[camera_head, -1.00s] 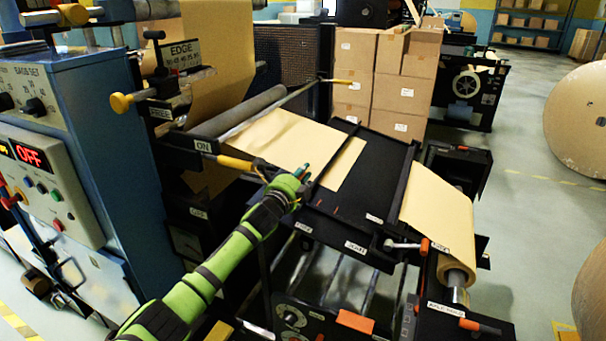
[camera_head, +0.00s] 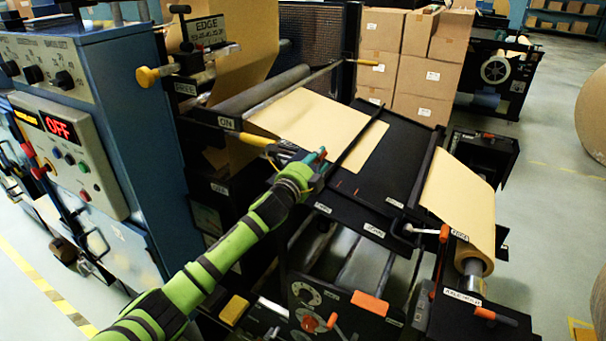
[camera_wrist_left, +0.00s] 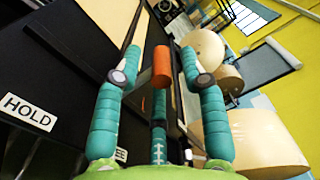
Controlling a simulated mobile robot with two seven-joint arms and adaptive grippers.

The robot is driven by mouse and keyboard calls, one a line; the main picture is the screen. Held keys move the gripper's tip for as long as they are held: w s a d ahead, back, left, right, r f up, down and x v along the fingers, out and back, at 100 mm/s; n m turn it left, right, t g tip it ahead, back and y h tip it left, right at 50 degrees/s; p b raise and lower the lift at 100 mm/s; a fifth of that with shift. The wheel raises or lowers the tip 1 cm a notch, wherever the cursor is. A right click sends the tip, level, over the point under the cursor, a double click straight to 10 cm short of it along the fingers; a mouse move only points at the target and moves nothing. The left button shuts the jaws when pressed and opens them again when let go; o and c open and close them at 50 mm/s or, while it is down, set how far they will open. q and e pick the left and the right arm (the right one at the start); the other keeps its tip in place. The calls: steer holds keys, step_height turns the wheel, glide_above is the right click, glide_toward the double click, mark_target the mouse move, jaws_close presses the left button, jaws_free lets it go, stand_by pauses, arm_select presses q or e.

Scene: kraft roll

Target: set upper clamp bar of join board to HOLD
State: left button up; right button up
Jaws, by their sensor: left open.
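The join board (camera_head: 376,180) is a black slanted plate with dark bars across it and kraft paper on its upper left part. The bar at its left edge (camera_head: 357,146), probably the upper clamp bar, runs beside my left gripper (camera_head: 318,158). In the left wrist view, my left gripper (camera_wrist_left: 156,62) is open, its teal fingers on either side of an orange cylindrical handle (camera_wrist_left: 161,66). Gaps show between handle and fingers; contact is not clear. A HOLD label (camera_wrist_left: 28,111) lies left of the fingers. Another label (camera_wrist_left: 121,155), partly hidden, ends in EE. My right gripper is out of view.
A blue control cabinet (camera_head: 120,110) with a red OFF display stands left of my arm. An orange-tipped lever (camera_head: 444,233) and a paper roll (camera_head: 472,258) are at the board's right. Stacked cartons (camera_head: 420,75) stand behind. Open floor lies to the right.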

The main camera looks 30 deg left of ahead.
arm_select(q)
steer(key=s, duration=0.7)
steer(key=shift+s+a, duration=0.15)
steer(key=shift+s, duration=0.25)
steer(key=s+a+f+n+g+y, duration=0.1)
steer(key=s+f+n+g, duration=0.15)
steer(key=f, duration=0.75)
steer(key=s+a+f+n+g, duration=0.1)
steer(key=f+n+g, duration=0.15)
steer(key=f, duration=0.85)
steer(key=s+f+n+g, duration=0.25)
steer(key=s+f, duration=0.45)
steer(key=f, duration=0.4)
steer(key=s+f+n+g, duration=0.1)
steer(key=s+f+n, duration=0.4)
steer(key=f, duration=0.5)
steer(key=s+d+f+n+g, duration=0.2)
steer(key=s+f, duration=0.4)
steer(key=s, duration=0.7)
steer(key=s+d+f+n+g, duration=0.2)
steer(key=s+f, duration=0.5)
steer(key=s, duration=0.6)
steer(key=s+d+f+n+g, duration=0.2)
steer(key=s+d+f+g, duration=0.2)
steer(key=s, duration=0.9)
step_height(320, 180, down, 3)
steer(key=shift+s+d+r+n+b, duration=0.2)
steer(key=shift+s+d+n+b, duration=0.15)
steer(key=shift+d, duration=0.35)
steer(key=shift+g, duration=0.25)
